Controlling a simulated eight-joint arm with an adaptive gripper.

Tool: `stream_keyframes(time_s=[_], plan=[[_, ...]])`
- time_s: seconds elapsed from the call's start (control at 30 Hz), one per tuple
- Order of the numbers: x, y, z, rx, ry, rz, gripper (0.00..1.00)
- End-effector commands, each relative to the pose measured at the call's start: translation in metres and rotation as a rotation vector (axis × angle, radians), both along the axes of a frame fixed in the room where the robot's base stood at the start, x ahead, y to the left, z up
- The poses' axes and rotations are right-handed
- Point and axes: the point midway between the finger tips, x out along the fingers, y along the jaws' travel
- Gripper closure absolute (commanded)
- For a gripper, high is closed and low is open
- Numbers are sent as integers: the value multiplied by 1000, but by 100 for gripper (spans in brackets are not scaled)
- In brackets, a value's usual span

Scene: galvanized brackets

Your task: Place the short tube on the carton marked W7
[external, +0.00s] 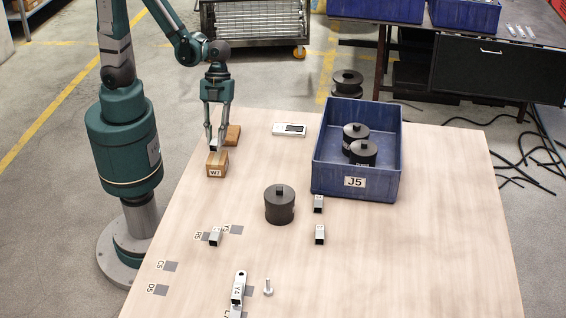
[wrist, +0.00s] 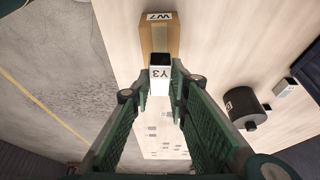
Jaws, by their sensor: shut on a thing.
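My gripper (external: 214,141) points down over the far left part of the table, its fingers closed on a short square metal tube. In the wrist view, the tube (wrist: 160,78) shows a dark open end and a Y3 label between the fingertips (wrist: 162,84). The brown carton marked W7 (external: 217,170) stands on the table just below the tube; it also shows in the wrist view (wrist: 158,40), its near part hidden behind the tube. The tube appears over the far part of the carton's top. I cannot tell whether they touch.
Another brown block (external: 233,134) lies just behind the gripper. A black cylinder (external: 280,208) stands mid-table. Similar tubes (external: 320,235) stand nearby. A blue bin J5 (external: 328,178) holds black cylinders. The table's front right is clear.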

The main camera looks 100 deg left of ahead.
Motion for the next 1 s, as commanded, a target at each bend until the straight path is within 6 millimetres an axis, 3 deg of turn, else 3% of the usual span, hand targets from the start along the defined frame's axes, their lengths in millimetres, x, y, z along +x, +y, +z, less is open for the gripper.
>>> stream_keyframes(time_s=[0.23,0.6,1.0], plan=[[0,0,-7,0,0,0,95],[1,0,-39,0,0,0,95],[0,0,-42,0,0,0,95]])
